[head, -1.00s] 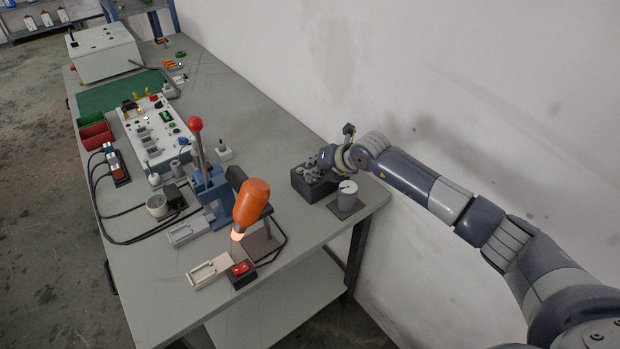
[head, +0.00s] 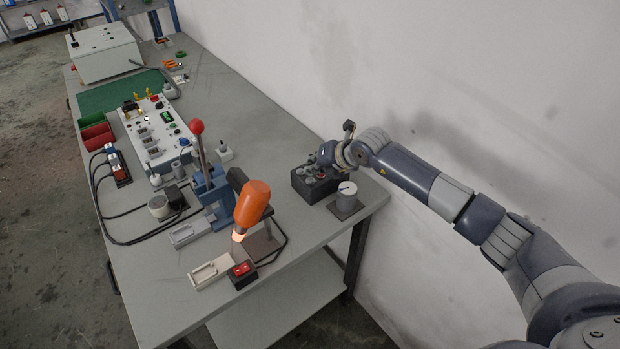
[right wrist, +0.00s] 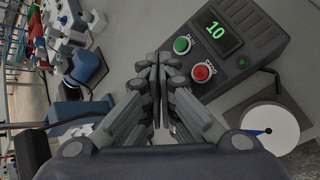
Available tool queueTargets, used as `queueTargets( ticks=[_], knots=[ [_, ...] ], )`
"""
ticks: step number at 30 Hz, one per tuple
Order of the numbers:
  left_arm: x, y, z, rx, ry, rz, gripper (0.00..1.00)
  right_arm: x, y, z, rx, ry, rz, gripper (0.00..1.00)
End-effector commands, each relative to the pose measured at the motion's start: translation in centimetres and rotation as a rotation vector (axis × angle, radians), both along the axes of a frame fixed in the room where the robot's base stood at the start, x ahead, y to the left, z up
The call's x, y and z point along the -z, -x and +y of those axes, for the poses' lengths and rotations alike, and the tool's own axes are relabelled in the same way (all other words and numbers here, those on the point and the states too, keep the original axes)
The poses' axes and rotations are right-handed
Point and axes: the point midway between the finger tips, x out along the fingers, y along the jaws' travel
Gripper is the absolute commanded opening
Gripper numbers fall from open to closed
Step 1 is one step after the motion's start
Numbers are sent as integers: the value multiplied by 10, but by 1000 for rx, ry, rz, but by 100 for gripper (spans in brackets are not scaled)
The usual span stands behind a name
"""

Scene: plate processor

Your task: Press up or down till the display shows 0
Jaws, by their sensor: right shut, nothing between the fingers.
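The dark control box (right wrist: 235,45) is in the upper right of the right wrist view. Its display (right wrist: 219,29) shows green digits that read 10. A green button (right wrist: 182,45) and a red button (right wrist: 201,73) sit side by side below the display, with small labels too blurred to read surely. My right gripper (right wrist: 160,64) is shut and empty, its fingertips left of the two buttons in that picture. In the head view the box (head: 312,190) stands at the bench's right edge, with my right gripper just over it. My left gripper is not in view.
A white dial (head: 347,189) with a blue pointer stands close beside the box. An orange lamp (head: 252,203), a red-knobbed lever press (head: 208,180) and a red rocker switch (head: 241,270) are further left. The wall is close behind my right arm.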

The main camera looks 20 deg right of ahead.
Motion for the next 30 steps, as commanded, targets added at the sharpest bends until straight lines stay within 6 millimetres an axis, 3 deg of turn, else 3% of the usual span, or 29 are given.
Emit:
queueTargets(
  ticks=[15, 30],
  knots=[
    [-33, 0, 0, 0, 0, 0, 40, -50, -1, 0, 1, 0, -2, 0],
    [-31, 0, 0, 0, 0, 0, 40, -49, 0, 0, 0, -1, -1, 0]
  ],
)
